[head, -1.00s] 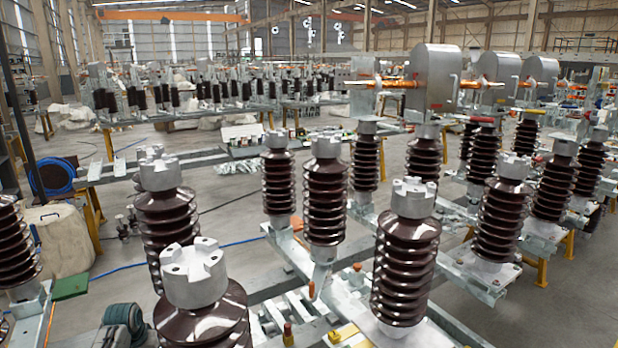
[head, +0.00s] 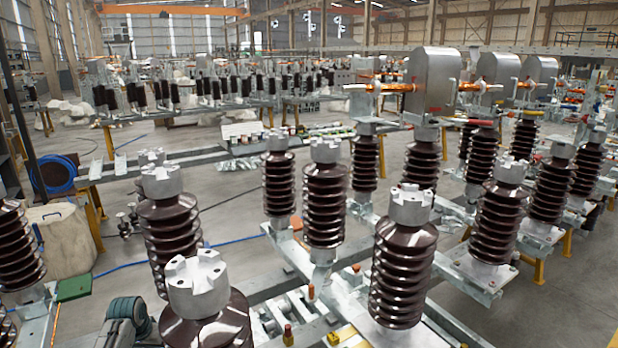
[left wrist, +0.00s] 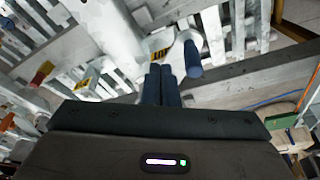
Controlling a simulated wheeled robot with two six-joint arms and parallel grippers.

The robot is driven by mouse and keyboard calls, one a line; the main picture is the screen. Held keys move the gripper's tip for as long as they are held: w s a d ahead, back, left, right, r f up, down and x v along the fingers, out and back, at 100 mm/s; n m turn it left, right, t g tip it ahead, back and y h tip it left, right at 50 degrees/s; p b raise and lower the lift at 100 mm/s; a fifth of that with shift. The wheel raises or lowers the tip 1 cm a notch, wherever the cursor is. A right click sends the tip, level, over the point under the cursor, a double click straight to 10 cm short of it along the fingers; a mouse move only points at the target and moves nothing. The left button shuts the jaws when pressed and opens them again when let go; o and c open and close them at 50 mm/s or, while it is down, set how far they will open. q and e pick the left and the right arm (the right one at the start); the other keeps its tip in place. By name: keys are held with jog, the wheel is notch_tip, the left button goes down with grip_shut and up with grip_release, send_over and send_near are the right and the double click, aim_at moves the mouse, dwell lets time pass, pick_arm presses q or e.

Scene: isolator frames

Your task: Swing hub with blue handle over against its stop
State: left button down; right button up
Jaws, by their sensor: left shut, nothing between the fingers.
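In the left wrist view a short blue handle (left wrist: 192,58) sticks out of a pale grey hub (left wrist: 184,38). In the head view neither the blue handle nor the left gripper's fingers can be made out. My right gripper is in neither view.
A red handle (left wrist: 41,73) sits at the left of the wrist view. Grey steel beams (left wrist: 235,83) cross behind the hub. In the head view brown ribbed insulators (head: 403,275) stand close together in front. A green plate (head: 74,289) lies at the left.

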pick_arm(q)
jog(key=v, duration=0.2)
jog(key=w+v, duration=0.1)
jog(key=v, duration=0.1)
jog(key=shift+r, duration=0.4)
